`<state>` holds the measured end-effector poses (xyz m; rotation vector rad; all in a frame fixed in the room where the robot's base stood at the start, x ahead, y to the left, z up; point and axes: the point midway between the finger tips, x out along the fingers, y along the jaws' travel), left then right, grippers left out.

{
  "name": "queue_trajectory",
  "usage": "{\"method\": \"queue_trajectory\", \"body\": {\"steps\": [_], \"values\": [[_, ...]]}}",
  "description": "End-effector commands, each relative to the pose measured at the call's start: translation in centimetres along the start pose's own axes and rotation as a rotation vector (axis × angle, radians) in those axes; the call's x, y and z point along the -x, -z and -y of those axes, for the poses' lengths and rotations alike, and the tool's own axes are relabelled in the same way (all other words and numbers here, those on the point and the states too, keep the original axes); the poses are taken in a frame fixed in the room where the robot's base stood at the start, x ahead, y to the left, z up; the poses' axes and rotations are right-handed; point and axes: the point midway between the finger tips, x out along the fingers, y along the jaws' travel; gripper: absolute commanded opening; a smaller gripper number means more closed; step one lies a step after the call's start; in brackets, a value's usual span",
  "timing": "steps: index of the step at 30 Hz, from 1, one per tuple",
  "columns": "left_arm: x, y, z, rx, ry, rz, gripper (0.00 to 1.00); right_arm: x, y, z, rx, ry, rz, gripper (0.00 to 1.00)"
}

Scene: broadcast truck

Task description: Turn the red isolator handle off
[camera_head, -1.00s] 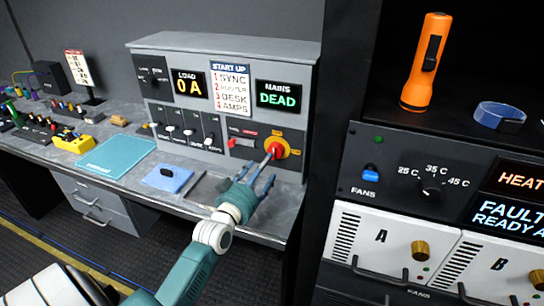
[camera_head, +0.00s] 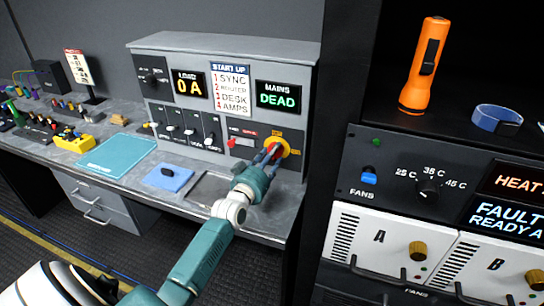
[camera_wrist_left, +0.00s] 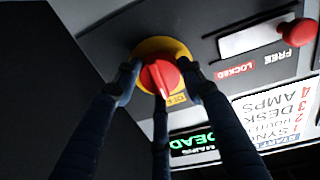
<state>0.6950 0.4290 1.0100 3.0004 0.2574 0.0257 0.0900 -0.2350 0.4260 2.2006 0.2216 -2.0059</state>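The red isolator handle (camera_head: 281,149) sits on a yellow disc (camera_head: 292,138) at the lower right of the grey panel. In the left wrist view the red handle (camera_wrist_left: 160,76) and yellow disc (camera_wrist_left: 150,48) are close ahead. My left gripper (camera_head: 269,155) is at the handle. Its fingers (camera_wrist_left: 160,82) are spread, one on each side of the handle and a third below it in the picture. Narrow gaps seem to show beside the handle; contact is unclear. Lettering on the disc is partly hidden. My right gripper is out of view.
A red knob (camera_wrist_left: 297,33) with LOCKED and FREE labels is beside the isolator. The MAINS display (camera_head: 279,96) reads DEAD; the LOAD display (camera_head: 188,85) reads 0 A. A dark rack post (camera_head: 342,110) stands right of the panel. A blue pad (camera_head: 170,178) lies on the desk.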

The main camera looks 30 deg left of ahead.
Motion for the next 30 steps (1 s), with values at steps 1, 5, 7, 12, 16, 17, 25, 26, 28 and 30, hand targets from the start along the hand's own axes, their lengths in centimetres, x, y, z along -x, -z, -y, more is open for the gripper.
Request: {"method": "queue_trajectory", "body": {"steps": [1,5,7,12,16,17,25,26,28,30], "values": [[0.06,-0.35,0.0,0.0,0.0,0.007,0.14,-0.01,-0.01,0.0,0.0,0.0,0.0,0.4],[0.09,-0.46,-0.01,0.005,0.0,0.009,0.14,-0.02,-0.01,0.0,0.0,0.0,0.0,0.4],[0.1,-0.53,-0.03,0.035,-0.001,0.008,0.14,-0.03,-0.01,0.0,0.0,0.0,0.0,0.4],[0.12,-0.65,-0.07,0.083,-0.001,0.007,0.14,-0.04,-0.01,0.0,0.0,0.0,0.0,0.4],[0.14,-0.76,-0.08,0.083,-0.001,0.009,0.14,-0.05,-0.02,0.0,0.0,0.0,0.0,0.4],[0.14,-0.77,-0.08,0.083,-0.001,0.01,0.46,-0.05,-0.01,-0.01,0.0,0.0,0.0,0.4],[0.09,-0.5,-0.06,0.081,-0.001,0.004,0.59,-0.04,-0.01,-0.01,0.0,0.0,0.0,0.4],[0.09,-0.47,-0.06,0.08,-0.001,0.004,0.59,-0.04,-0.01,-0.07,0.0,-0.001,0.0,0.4],[0.19,-0.46,-0.05,0.08,-0.001,0.003,0.59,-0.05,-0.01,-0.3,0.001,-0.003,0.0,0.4],[0.62,-0.52,-0.05,0.08,-0.001,0.004,0.59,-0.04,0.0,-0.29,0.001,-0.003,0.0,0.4]]}}
